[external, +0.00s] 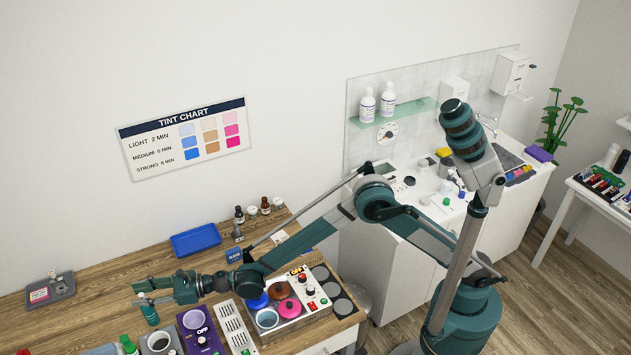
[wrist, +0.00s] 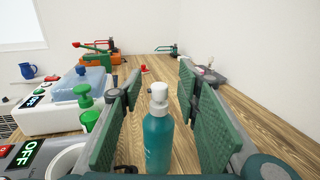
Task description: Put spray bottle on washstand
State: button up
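The spray bottle (wrist: 158,143) is teal with a white top. It stands upright between the two green finger pads of my gripper (wrist: 160,85) in the wrist view, with a gap showing on both sides. In the external view the bottle (external: 151,316) stands on the wooden bench just below my gripper (external: 143,293), which partly hides its top. My gripper is open around the bottle. The washstand (external: 385,270) is the white cabinet at the right in the external view, with a sink and several small items on its top.
On the bench near my gripper are a purple warmer (external: 200,335), a warmer with coloured pots (external: 290,310), a green bottle (external: 128,345) and a blue tray (external: 195,240). A glass shelf (external: 405,112) with two white bottles hangs above the washstand. The washstand's top is partly crowded.

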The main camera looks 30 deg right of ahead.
dwell(0.4)
grip_shut()
jog(key=shift+r, duration=0.1)
jog(key=shift+r+p, duration=1.05)
jog(key=shift+r, duration=3.9)
